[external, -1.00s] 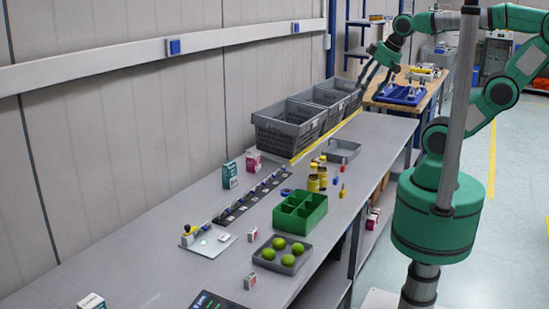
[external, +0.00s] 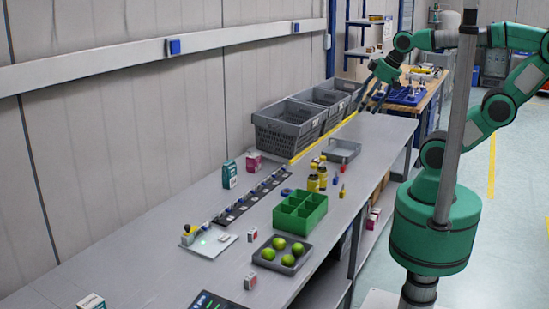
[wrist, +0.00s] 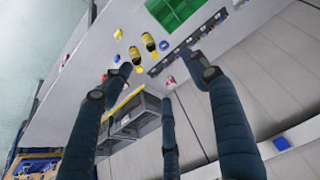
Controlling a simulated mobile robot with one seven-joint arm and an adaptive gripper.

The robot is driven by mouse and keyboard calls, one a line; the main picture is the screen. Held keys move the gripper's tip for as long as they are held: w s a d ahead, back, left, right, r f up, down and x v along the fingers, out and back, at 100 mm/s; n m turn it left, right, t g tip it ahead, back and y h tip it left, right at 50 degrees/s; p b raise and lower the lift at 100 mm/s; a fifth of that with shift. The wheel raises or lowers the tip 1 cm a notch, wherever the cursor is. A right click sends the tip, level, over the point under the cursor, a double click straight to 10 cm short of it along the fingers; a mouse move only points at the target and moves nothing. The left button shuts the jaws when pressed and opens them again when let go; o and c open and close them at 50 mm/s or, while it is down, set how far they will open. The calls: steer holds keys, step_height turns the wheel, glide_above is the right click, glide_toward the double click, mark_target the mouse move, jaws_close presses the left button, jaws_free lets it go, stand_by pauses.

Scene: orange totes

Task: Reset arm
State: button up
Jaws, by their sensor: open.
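My gripper (external: 368,105) is open and empty. In the external view its dark fingers point down over the far part of the long grey bench (external: 150,262), just right of the row of grey crates. In the wrist view, my gripper (wrist: 162,76) shows spread dark fingers with nothing between them. The green arm reaches leftward from its column on the right, with its elbow raised.
Grey crates (external: 285,139) line the wall side. A green divided box (external: 301,221), a grey tray of green fruit (external: 300,264), yellow bottles (external: 323,177) and a shallow grey tray (external: 355,149) stand on the bench. Blue trays (external: 408,97) lie on the wooden table behind.

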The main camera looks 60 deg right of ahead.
step_height(320, 180, down, 5)
steer(key=b, duration=0.4)
steer(key=shift+f, duration=0.1)
